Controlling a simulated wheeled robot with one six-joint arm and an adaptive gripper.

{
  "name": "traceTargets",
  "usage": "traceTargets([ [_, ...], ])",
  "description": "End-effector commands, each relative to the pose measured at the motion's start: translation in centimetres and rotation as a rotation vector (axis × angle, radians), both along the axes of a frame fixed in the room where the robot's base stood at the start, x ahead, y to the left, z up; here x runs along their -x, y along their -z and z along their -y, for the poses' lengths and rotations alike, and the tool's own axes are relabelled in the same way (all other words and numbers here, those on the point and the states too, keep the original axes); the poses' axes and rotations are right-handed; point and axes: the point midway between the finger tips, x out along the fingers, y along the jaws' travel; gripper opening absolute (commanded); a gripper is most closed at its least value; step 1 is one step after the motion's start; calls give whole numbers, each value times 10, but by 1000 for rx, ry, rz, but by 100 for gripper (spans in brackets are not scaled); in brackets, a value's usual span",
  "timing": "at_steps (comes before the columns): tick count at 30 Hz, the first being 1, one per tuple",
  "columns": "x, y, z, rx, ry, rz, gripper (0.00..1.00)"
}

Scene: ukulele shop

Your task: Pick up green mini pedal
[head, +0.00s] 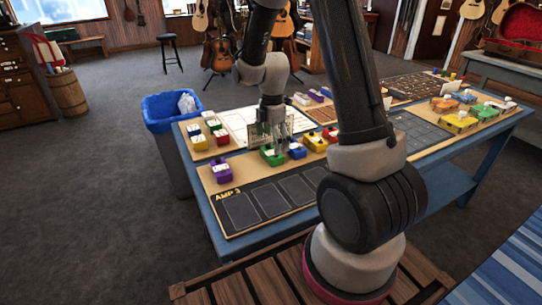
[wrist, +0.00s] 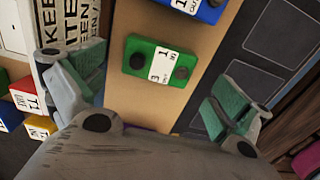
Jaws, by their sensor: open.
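The green mini pedal (wrist: 157,62) lies on a tan board, with a white label and dark knobs on its top. In the wrist view it sits between and a little beyond the two fingertips of my gripper (wrist: 160,95). My gripper is open, with green pads on its fingers, and nothing is between them. In the head view the green pedal (head: 272,156) is just below my gripper (head: 270,145), in a row with other pedals. I cannot tell the exact height of the fingers above it.
A blue pedal (wrist: 202,8) lies close beyond the green one. A sign with printed words (wrist: 72,22) stands close by my left finger. A purple pedal (head: 220,171) is at the left of the row. Empty dark slots (head: 240,210) fill the front of the board. A blue-lined bin (head: 172,108) stands left of the table.

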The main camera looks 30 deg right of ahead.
Motion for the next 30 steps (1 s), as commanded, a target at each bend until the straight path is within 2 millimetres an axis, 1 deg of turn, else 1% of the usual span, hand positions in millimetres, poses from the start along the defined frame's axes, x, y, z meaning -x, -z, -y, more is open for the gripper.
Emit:
traceTargets([
  [3,-1,20,1,0,1,-4,100],
  [7,-1,38,2,0,2,-3,100],
  [10,-2,44,2,0,2,-1,100],
  [16,-2,45,2,0,2,0,100],
  [17,-2,45,2,0,2,0,96],
  [21,-2,45,2,0,2,0,71],
  [24,-2,45,2,0,2,0,55],
  [30,-2,45,2,0,2,0,55],
])
